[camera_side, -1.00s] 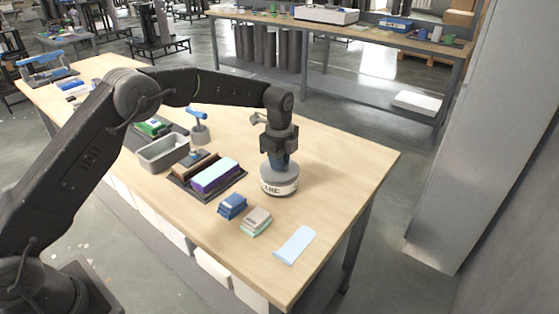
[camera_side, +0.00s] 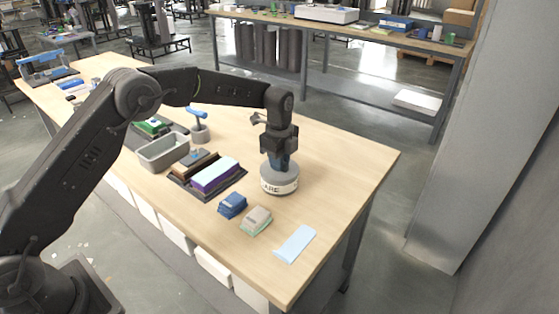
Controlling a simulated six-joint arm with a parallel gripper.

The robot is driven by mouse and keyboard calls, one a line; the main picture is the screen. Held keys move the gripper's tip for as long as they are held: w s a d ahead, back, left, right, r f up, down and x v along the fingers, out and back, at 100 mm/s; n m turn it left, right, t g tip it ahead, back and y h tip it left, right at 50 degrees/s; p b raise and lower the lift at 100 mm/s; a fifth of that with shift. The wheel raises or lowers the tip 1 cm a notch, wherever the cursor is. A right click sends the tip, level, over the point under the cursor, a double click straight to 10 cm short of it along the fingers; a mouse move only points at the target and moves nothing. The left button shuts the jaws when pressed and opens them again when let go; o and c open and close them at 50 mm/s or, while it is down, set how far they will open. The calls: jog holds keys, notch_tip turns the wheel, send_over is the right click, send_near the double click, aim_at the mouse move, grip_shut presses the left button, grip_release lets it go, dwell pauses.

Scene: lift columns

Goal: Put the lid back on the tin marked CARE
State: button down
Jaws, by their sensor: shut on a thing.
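The tin marked CARE (camera_side: 279,187) stands upright on the wooden table, its pale band with dark letters facing the camera. Its grey lid (camera_side: 270,175) is on top of the tin or right at its rim; I cannot tell if it is fully seated. My gripper (camera_side: 279,163) points straight down directly above the tin. It is shut on the lid's handle, which is mostly hidden between the fingers.
To the left are a dark tray (camera_side: 179,181) with a purple and mint block (camera_side: 215,174), and a grey bin (camera_side: 163,152). In front lie a blue stack (camera_side: 232,205), a beige-green stack (camera_side: 256,220) and a light blue sheet (camera_side: 295,244). The table right of the tin is clear.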

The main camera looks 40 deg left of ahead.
jog(key=c, duration=0.5)
grip_release()
jog(key=shift+r, duration=3.5)
grip_shut()
